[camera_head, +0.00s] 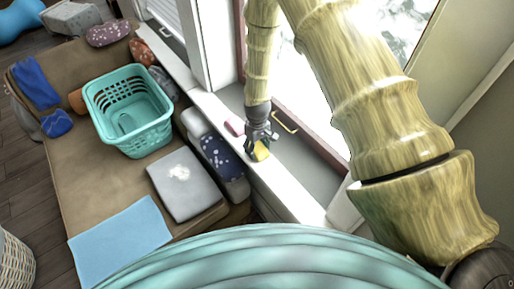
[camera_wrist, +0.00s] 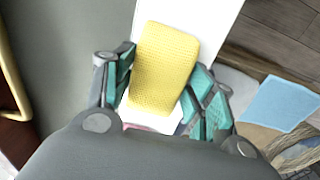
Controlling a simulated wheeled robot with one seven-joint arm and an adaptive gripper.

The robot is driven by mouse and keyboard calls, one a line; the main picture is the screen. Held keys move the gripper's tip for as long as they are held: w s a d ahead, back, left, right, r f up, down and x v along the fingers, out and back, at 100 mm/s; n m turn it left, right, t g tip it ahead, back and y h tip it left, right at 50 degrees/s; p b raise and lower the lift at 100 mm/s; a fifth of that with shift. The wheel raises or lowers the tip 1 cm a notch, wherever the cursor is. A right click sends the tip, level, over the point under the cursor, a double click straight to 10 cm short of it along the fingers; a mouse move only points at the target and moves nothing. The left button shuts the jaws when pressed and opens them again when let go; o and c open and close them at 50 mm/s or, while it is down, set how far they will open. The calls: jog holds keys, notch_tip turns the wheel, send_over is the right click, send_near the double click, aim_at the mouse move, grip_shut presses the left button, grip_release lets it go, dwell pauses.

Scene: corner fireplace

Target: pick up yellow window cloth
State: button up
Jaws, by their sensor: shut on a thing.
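The yellow window cloth (camera_head: 261,151) is at the white window sill (camera_head: 292,185) in the head view. In the wrist view the yellow cloth (camera_wrist: 165,68) has a woven texture and lies between my two fingers. My gripper (camera_head: 257,143) is at the sill from above, and its teal-padded fingers (camera_wrist: 163,100) are shut on the cloth from both sides. Whether the cloth still touches the sill cannot be told.
A pink item (camera_head: 234,127) lies on the sill beside my gripper. A brass window handle (camera_head: 285,122) is close by. Below the sill, a brown couch (camera_head: 92,179) holds a teal basket (camera_head: 129,105), a grey cushion (camera_head: 186,184), a patterned blue cushion (camera_head: 222,158) and a light blue cloth (camera_head: 119,242).

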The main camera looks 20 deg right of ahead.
jog(key=shift+r+b, duration=0.65)
jog(key=shift+r, duration=0.5)
jog(key=s+a+r+b, duration=0.1)
jog(key=s+b, duration=0.1)
jog(key=s, duration=0.6)
jog(key=s+a+r+b, duration=0.1)
jog(key=s+a+b, duration=0.1)
jog(key=s, duration=0.5)
jog(key=shift+s+r, duration=0.35)
jog(key=shift+a, duration=0.1)
